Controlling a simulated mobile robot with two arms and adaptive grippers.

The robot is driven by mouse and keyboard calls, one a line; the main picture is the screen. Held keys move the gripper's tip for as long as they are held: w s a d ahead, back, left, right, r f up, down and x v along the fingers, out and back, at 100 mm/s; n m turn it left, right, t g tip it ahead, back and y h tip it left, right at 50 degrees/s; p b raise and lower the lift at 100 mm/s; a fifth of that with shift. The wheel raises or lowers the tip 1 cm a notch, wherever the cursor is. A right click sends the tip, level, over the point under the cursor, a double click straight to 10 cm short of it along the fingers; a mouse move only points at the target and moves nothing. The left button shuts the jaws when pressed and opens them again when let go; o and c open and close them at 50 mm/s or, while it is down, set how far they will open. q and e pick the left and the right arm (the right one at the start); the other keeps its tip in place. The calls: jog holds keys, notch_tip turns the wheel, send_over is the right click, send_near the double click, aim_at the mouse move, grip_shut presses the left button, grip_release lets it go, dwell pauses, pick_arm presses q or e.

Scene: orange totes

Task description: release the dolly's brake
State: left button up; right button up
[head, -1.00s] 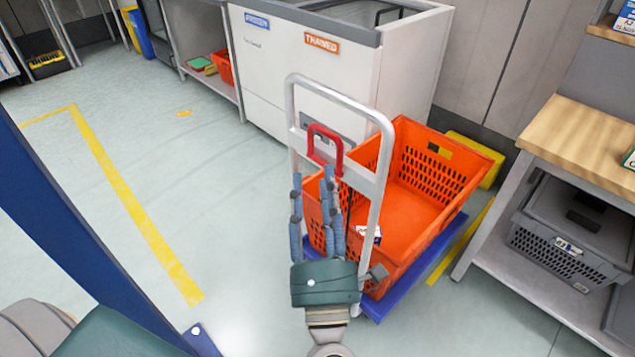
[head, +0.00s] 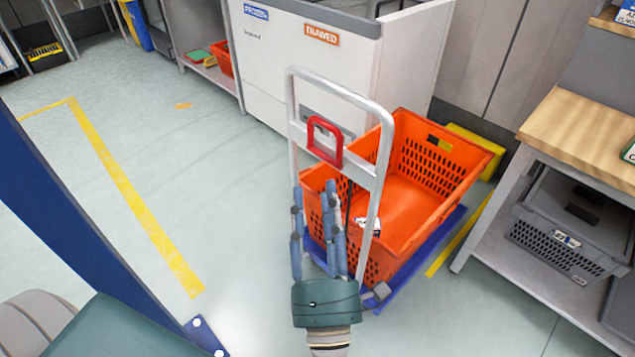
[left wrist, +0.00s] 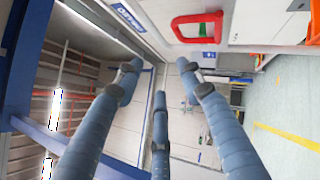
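The dolly (head: 386,222) has a blue deck, an upright silver push handle and a red loop-shaped brake lever (head: 325,142) on the handle's crossbar. The lever stands upright; I cannot tell whether the brake is on. An orange tote (head: 440,180) sits on the deck. My left gripper (head: 312,187) is in front of the handle, its blue fingertips below the lever in the head view. In the left wrist view the fingers (left wrist: 160,75) are spread with nothing between them, and the red lever (left wrist: 197,27) is beyond them, apart. My right gripper is not in view.
A white cabinet (head: 290,75) with labels stands behind the dolly. A wood-topped bench (head: 585,130) with a grey crate (head: 570,240) below is at the right. A blue post (head: 70,220) crosses at the left. The floor (head: 220,200) left of the dolly is clear.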

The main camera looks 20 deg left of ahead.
pick_arm(q)
jog(key=v, duration=0.8)
